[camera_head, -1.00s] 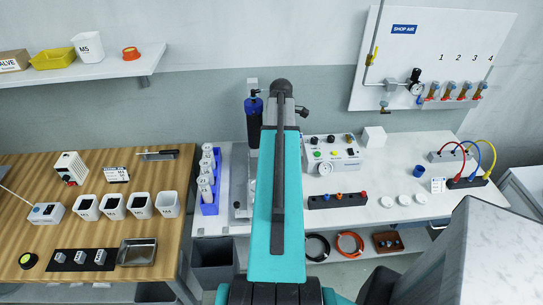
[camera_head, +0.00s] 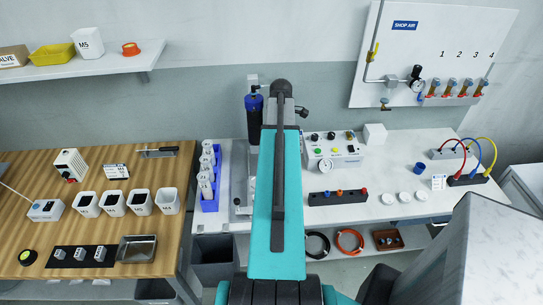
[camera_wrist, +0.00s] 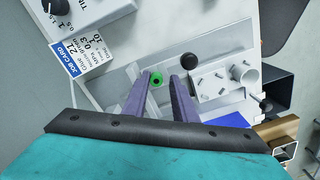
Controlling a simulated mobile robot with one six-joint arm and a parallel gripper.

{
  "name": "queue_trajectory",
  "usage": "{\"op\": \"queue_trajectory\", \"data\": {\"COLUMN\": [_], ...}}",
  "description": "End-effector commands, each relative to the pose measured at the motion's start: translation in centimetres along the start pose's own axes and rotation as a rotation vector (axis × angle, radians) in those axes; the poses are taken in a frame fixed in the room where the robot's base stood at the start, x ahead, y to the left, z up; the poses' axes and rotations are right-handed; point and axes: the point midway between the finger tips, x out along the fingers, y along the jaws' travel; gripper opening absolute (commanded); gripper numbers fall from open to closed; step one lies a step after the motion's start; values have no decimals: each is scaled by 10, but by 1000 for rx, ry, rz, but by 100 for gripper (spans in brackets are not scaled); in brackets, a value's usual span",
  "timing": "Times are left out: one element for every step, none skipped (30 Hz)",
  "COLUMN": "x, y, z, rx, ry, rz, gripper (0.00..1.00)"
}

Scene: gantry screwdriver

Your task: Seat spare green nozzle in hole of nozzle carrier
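In the wrist view, my gripper (camera_wrist: 163,80) points at the bench with its two purple fingers apart. A small green ring-shaped piece with a dark centre, seemingly the green nozzle (camera_wrist: 157,80), shows between the fingertips, nearer the left finger. A gap shows on its right side. I cannot tell whether it touches the left finger or what it rests on. In the head view my own arm hides the gripper and the nozzle.
A pale fixture with several pegs (camera_wrist: 225,82) and a black knob (camera_wrist: 189,60) stand right of the fingers. A job card (camera_wrist: 82,58) lies at left. A control box (camera_head: 333,153), white round pieces (camera_head: 405,197) and a blue bottle rack (camera_head: 210,203) share the bench.

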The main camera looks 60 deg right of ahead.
Motion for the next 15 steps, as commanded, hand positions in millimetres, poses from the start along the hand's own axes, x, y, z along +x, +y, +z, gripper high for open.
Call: {"op": "queue_trajectory", "data": {"x": [-2, -2, -2, -2, -2, -2, -2, -3, -3, -3, -4, -5, -6, -7, -9], "y": [6, 6, 7, 7, 7, 7, 7, 7, 7, 8, 8, 8, 8, 8, 8], "z": [0, 0, 0, 0, 0, 0, 0, 0, 0, 0, 0, 0, 0, 0, 0], "rx": [3, 3, 3, 3, 3, 3, 3, 4, 4, 4, 4, 4, 4, 4, 4], "ry": [3, 2, 2, 2, 2, 2, 2, 2, 2, 2, 1, 2, 2, 2, 2], "rz": [17, 17, 17, 18, 18, 18, 18, 18, 19, 19, 19, 20, 20, 21, 21], "gripper": [36, 36, 36, 36, 36, 36, 36, 36, 36, 36, 36, 36, 36, 36, 36]}}
